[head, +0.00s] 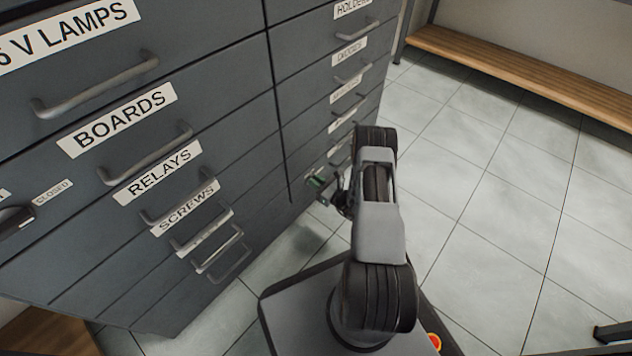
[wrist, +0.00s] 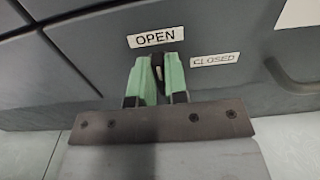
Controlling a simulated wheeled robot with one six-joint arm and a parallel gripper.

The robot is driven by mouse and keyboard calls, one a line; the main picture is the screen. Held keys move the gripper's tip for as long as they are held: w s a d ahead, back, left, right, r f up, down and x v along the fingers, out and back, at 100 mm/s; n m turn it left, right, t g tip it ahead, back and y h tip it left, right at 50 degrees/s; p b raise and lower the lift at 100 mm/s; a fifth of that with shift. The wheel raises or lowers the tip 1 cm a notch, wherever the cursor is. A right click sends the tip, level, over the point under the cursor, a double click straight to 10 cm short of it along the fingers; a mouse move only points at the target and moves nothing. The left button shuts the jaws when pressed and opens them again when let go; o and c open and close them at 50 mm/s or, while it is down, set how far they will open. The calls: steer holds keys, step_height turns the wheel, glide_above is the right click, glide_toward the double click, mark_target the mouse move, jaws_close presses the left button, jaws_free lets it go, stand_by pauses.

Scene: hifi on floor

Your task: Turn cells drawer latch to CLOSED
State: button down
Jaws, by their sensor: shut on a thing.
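In the wrist view, the green fingers of my gripper (wrist: 159,75) are shut on a small dark latch (wrist: 158,60) on the grey drawer front. The latch sits just under the OPEN label (wrist: 156,39) and points up toward it. The CLOSED label (wrist: 215,60) is to the right of the fingers. In the head view my gripper (head: 319,182) is low against the right side of the cabinet, with its green fingers partly visible; the latch is too small to make out there. A CELLS label cannot be read in either view.
A grey drawer cabinet (head: 235,110) fills the left of the head view, with protruding handles such as the BOARDS handle (head: 146,158). Another dark latch (head: 14,219) is at far left, by its own CLOSED label (head: 52,191). Tiled floor (head: 480,200) is free to the right; a wooden bench (head: 520,68) stands behind.

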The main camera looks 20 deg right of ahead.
steer(key=shift+w+d+f+m+b, duration=0.1)
steer(key=shift+d+f+m, duration=0.1)
steer(key=shift+m, duration=2.75)
steer(key=shift+w+d+f+m+b, duration=0.1)
steer(key=shift+d+f+m, duration=0.15)
steer(key=shift+m, duration=2.75)
steer(key=shift+w+d+f+m+b, duration=0.1)
steer(key=shift+d+f+m, duration=0.1)
steer(key=shift+m, duration=2.75)
steer(key=c, duration=1.1)
jaws_free()
steer(key=shift+c, duration=0.2)
